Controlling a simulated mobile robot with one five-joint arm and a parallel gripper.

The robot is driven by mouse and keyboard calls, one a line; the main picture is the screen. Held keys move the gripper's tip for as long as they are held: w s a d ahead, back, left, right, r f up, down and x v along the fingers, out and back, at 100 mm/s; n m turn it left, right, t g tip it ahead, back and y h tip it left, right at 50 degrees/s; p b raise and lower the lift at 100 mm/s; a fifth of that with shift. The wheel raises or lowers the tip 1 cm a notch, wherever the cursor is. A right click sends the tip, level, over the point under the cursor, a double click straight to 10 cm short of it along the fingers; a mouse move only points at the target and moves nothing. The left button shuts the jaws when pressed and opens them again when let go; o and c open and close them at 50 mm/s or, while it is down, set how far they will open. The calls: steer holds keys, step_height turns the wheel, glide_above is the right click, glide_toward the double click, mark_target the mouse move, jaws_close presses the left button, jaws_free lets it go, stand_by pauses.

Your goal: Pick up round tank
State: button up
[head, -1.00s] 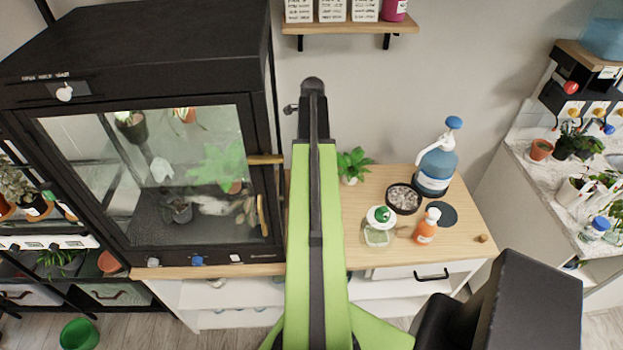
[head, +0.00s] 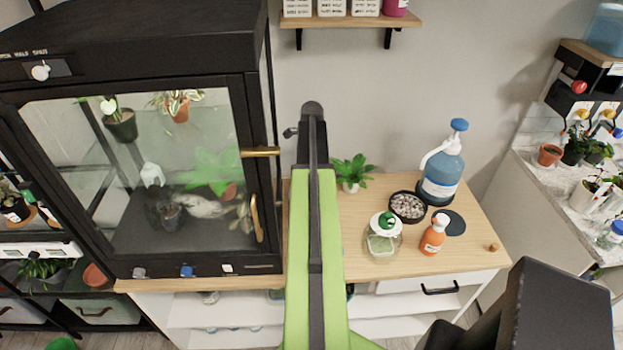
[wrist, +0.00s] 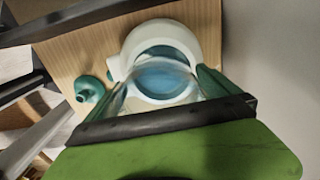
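In the wrist view, a round white body with a clear, bluish middle (wrist: 160,78) stands on the wooden top; it looks like the round tank. My gripper (wrist: 165,88) shows two green fingers, spread apart on either side of the clear bluish part. I cannot tell whether they touch it. In the head view, my green arm reaches over the cabinet top, and I cannot make out the tank or fingertips behind it.
A small teal bottle (wrist: 90,88) stands left of the tank in the wrist view. A glass jar (head: 382,243), orange bottle (head: 433,236), pebble dish (head: 407,207) and blue pump bottle (head: 441,175) stand right of my arm. A black glass-fronted cabinet (head: 140,55) is at left.

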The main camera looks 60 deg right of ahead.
steer(key=c, duration=1.6)
steer(key=shift+r, duration=0.15)
steer(key=s+d+r+p, duration=0.3)
steer(key=s+r+p, duration=0.7)
steer(key=s, duration=0.1)
